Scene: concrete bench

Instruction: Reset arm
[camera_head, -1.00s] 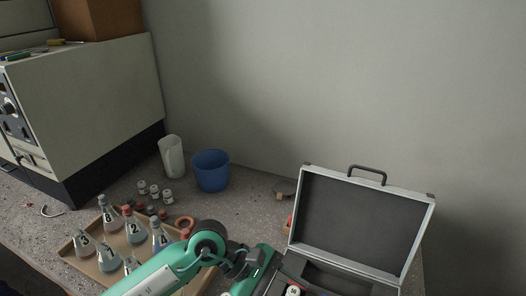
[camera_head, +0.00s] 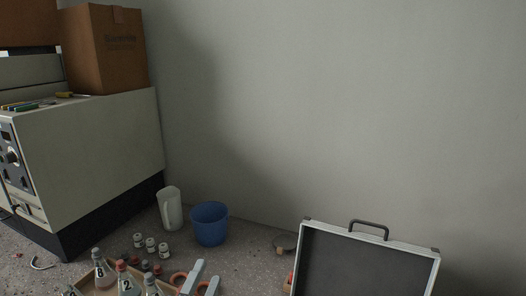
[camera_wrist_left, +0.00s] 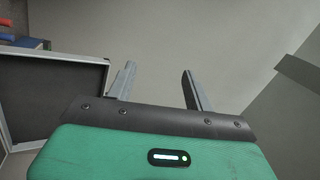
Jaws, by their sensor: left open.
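My left gripper (camera_head: 207,270) shows only as two grey fingers at the bottom edge of the head view, between the flask tray and the case. In the left wrist view the two fingers of my left gripper (camera_wrist_left: 158,80) stand apart with nothing between them, against the plain wall. The rest of the left arm is below the head picture. My right gripper is in neither view.
An open case (camera_head: 368,262) stands at the right; its lid also shows in the left wrist view (camera_wrist_left: 45,95). A tray of numbered flasks (camera_head: 97,288), small jars (camera_head: 150,245), a white jug (camera_head: 170,208) and a blue bucket (camera_head: 210,224) are left. A large cabinet (camera_head: 90,150) bounds the bench.

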